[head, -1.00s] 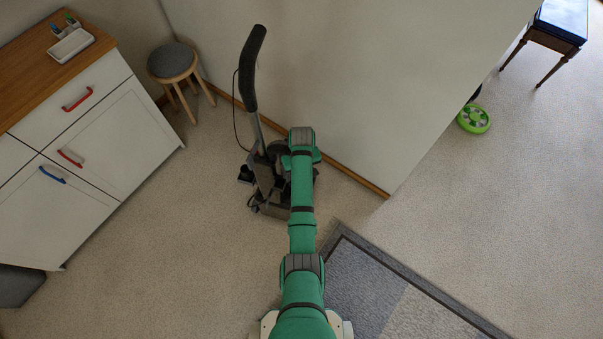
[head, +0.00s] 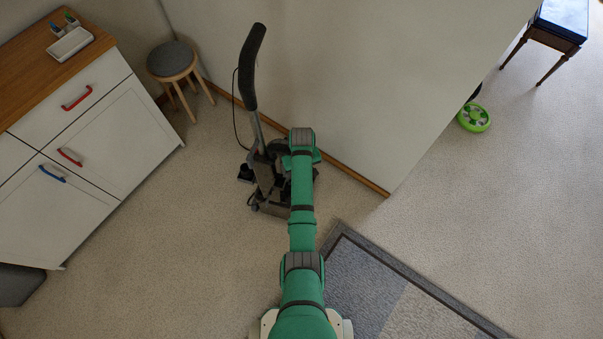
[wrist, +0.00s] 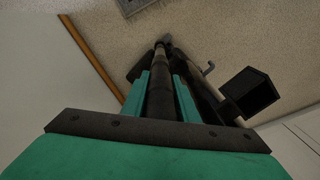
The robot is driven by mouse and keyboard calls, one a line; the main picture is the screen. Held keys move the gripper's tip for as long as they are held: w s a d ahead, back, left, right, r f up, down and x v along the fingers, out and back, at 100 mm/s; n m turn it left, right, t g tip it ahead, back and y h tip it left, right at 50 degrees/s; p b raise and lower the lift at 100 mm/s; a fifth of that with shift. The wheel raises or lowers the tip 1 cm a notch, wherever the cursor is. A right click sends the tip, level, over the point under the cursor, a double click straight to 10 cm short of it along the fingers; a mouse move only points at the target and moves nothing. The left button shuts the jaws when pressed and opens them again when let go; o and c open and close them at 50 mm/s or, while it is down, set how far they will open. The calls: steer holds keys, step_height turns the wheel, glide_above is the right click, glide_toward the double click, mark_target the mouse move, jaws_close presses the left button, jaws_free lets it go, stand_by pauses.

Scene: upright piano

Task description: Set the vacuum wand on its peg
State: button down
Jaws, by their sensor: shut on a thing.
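The vacuum wand (wrist: 160,94) is a dark tube between the two teal fingers of my gripper (wrist: 163,82) in the wrist view. My gripper is shut on it. The wand runs away from me towards the floor. My arm hides the gripper's fingers and most of the wand there.
A square black open holder (wrist: 249,93) sits right of the peg. The wall (head: 350,75) is close behind the vacuum. A stool (head: 172,60) and white cabinet (head: 110,140) stand left. A grey rug (head: 365,290) lies right of my arm; open carpet lies left.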

steer(key=shift+f, duration=0.8)
stand_by(0.5)
steer(key=c, duration=1.3)
jaws_free()
steer(key=shift+c, duration=0.2)
step_height(320, 180, up, 11)
steer(key=shift+f, duration=0.1)
